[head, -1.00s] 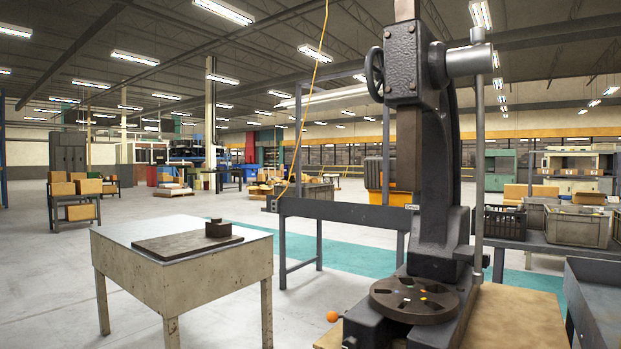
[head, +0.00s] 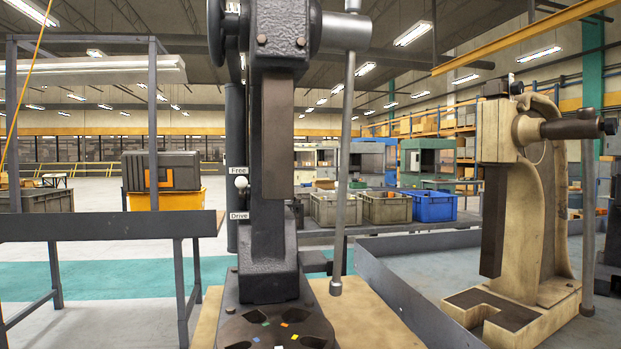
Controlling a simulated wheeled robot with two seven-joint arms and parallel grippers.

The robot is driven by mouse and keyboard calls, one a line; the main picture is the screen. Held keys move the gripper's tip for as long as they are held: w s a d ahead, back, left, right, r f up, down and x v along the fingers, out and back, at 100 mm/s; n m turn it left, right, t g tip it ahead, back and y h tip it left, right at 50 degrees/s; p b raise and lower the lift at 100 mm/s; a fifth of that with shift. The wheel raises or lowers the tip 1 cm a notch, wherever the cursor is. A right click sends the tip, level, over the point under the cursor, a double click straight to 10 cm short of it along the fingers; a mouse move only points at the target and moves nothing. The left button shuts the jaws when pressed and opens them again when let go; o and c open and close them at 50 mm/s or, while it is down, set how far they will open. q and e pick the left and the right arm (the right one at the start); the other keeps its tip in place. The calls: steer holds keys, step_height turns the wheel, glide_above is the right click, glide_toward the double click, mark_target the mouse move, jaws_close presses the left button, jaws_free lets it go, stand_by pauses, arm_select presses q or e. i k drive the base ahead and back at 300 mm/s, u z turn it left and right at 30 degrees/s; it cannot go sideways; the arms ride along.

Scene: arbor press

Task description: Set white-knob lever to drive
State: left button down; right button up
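The white-knob lever (head: 241,182) is on the left side of the dark arbor press (head: 268,170), in the middle of the head view. Its white knob sits just below a label reading "Free" (head: 237,170) and above a label reading "Drive" (head: 239,216). The knob is nearer the Free label. The press has a long grey handle bar (head: 345,150) hanging on its right and a round slotted plate (head: 275,328) at its base. Neither of my grippers is in view.
A cream press (head: 545,200) stands at the right. A grey metal bench frame (head: 100,228) is at the left. Grey bins (head: 335,208) and a blue bin (head: 430,205) sit on a table behind. A low grey tray wall (head: 400,290) runs right of the press.

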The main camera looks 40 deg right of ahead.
mark_target(242, 182)
steer(key=z, duration=0.6)
steer(key=i, duration=0.5)
steer(key=z, duration=0.45)
